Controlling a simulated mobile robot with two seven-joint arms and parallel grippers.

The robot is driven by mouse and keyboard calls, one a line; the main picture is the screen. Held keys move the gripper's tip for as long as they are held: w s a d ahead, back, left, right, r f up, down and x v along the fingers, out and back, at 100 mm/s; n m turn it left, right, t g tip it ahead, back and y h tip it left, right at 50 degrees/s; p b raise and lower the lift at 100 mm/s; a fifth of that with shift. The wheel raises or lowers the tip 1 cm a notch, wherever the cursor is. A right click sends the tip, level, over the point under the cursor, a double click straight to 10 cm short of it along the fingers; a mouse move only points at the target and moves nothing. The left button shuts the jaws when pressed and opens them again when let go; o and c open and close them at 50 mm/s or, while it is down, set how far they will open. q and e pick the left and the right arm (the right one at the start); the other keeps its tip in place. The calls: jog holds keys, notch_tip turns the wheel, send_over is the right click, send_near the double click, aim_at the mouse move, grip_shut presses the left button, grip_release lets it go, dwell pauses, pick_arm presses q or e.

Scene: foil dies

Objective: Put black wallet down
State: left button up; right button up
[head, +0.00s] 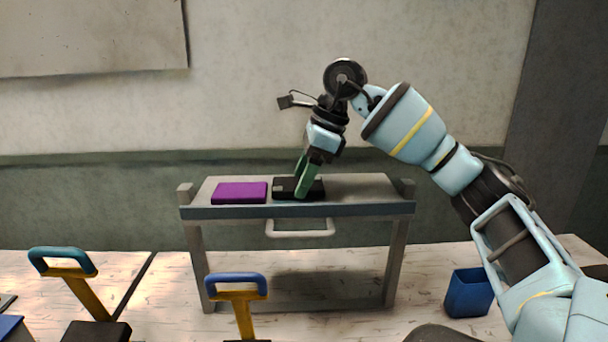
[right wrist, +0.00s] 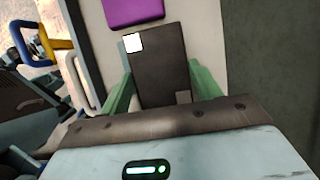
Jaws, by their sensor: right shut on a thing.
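The black wallet (head: 285,188) is a flat dark block at the top of the grey stand, right of a purple block (head: 240,192). My right gripper (head: 306,190) reaches down over it with green fingers. In the right wrist view the wallet (right wrist: 158,65) lies between the two green fingers (right wrist: 162,90), with a white square at one corner. The gripper is shut on it. The wallet appears to be at the stand's surface; I cannot tell if it bears fully on it. The purple block (right wrist: 132,10) also shows in the wrist view. My left gripper is not in view.
The grey stand (head: 355,188) has raised end posts and a front handle (head: 300,233). Its top right part is clear. Tools with a teal handle (head: 62,260) and a blue handle (head: 236,282) stand in front. A blue bin (head: 469,293) is at the right.

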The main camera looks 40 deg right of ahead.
jog(key=shift+f, duration=0.2)
jog(key=o, duration=1)
jog(key=shift+r, duration=0.15)
jog(key=shift+r, duration=0.3)
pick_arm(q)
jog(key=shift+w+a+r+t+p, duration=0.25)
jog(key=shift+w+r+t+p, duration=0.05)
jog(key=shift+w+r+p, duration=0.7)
pick_arm(e)
jog(key=v, duration=1.1)
jog(key=shift+s+d+r, duration=0.15)
jog(key=shift+s+r, duration=0.05)
